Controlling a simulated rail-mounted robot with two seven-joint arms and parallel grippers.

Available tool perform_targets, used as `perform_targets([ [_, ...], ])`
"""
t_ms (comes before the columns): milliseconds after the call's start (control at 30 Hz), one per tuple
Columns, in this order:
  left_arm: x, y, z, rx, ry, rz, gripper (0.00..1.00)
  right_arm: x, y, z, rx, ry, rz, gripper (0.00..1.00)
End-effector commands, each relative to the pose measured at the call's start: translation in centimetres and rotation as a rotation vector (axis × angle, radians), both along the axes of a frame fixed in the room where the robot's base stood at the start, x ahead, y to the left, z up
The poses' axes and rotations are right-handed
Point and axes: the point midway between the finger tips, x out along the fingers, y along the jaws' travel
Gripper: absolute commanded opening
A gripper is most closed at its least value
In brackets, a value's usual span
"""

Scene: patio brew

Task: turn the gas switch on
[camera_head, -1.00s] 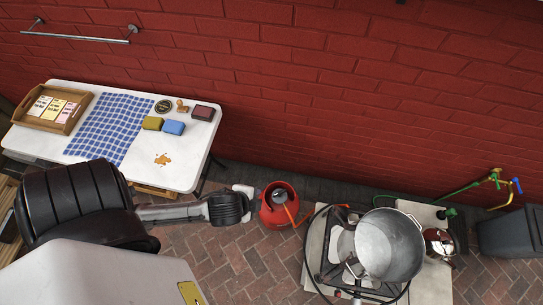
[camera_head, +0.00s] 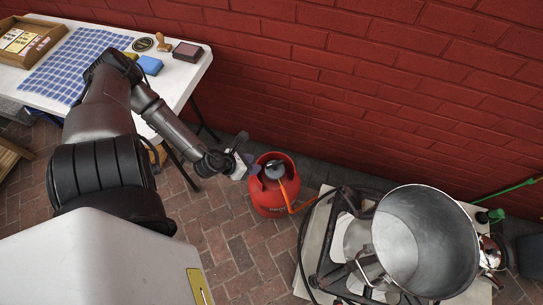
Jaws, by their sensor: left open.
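A red gas cylinder (camera_head: 268,197) stands on the brick floor near the wall, in the middle of the head view. On its top sits a grey valve or regulator (camera_head: 275,170), with an orange hose (camera_head: 287,196) running from it towards the burner stand. My left gripper (camera_head: 251,168) is open, right beside the cylinder's upper left rim, with its fingers towards the valve. I cannot tell whether the fingers touch the cylinder. The gas switch itself is too small to make out clearly. My right gripper is not in view.
A large metal pot (camera_head: 425,240) stands on the burner stand (camera_head: 315,240) at right, close to the cylinder. A white table (camera_head: 185,65) with a checked cloth (camera_head: 75,68) is at upper left. The red wall (camera_head: 330,90) rises behind. Brick floor (camera_head: 235,250) is open in front.

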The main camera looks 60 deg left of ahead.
Motion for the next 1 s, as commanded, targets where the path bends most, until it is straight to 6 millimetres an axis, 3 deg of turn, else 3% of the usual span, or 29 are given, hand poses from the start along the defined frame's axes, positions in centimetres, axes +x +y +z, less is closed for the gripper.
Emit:
perform_targets([
  [33,-0.2,0.9,-1.8,0.043,0.007,-0.045,0.40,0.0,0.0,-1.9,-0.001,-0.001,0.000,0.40],
  [100,-0.4,1.7,-2.7,0.087,0.014,-0.098,0.40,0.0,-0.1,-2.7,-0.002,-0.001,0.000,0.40],
  [367,-0.5,3.2,-4.4,0.162,0.029,-0.186,0.40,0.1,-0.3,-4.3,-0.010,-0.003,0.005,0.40],
  [1000,6.9,2.8,-11.8,0.162,0.029,-0.188,0.40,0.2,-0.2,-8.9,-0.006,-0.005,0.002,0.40],
])
